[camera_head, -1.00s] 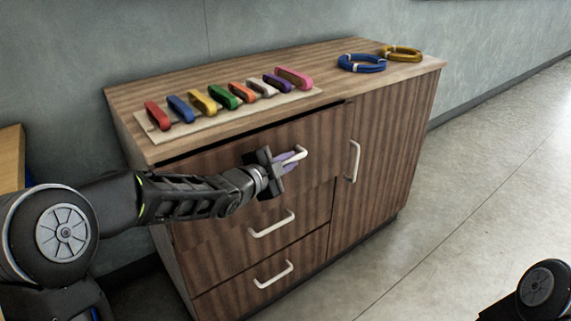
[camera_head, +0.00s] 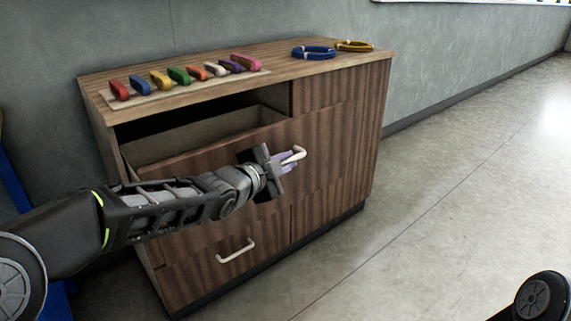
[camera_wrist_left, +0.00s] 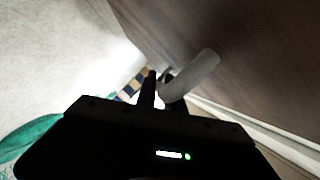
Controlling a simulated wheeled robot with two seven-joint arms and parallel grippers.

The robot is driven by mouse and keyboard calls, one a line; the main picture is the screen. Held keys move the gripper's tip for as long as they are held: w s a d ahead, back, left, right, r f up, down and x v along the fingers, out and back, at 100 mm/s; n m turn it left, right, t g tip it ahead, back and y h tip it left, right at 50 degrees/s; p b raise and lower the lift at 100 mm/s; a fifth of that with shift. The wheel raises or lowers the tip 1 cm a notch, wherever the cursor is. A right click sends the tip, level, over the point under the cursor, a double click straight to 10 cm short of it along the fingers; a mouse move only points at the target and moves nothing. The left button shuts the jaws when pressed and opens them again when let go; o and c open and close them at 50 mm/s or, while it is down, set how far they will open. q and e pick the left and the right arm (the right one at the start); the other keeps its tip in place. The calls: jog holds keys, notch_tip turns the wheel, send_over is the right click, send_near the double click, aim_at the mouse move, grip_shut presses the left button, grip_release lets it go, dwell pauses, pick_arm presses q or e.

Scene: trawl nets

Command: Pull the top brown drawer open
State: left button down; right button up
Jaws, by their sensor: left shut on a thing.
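The top brown drawer (camera_head: 215,152) of the wooden cabinet stands pulled out, with its empty-looking inside showing behind its front. Its pale handle (camera_head: 297,155) is at the right part of the drawer front. My left gripper (camera_head: 288,160) is shut on this handle. In the left wrist view the handle (camera_wrist_left: 192,77) shows pale and curved between the dark fingers (camera_wrist_left: 160,92), close to the brown front. The arm hides part of the drawer front and the middle drawer's handle. My right gripper is not in view; only a dark part of my body shows at the lower right.
Several coloured clips stand on a board (camera_head: 180,92) on the cabinet top (camera_head: 270,77). A blue coil (camera_head: 313,52) and a yellow coil (camera_head: 354,46) lie at its right. A lower drawer handle (camera_head: 236,250) shows below. The floor (camera_head: 440,180) to the right is clear.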

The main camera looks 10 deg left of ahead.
pick_arm(q)
jog(key=shift+s+d, duration=0.15)
jog(key=c, duration=1.5)
grip_release()
jog(key=shift+o, duration=0.2)
jog(key=p+v, duration=0.2)
jog(key=v, duration=0.5)
jog(key=shift+s, duration=0.35)
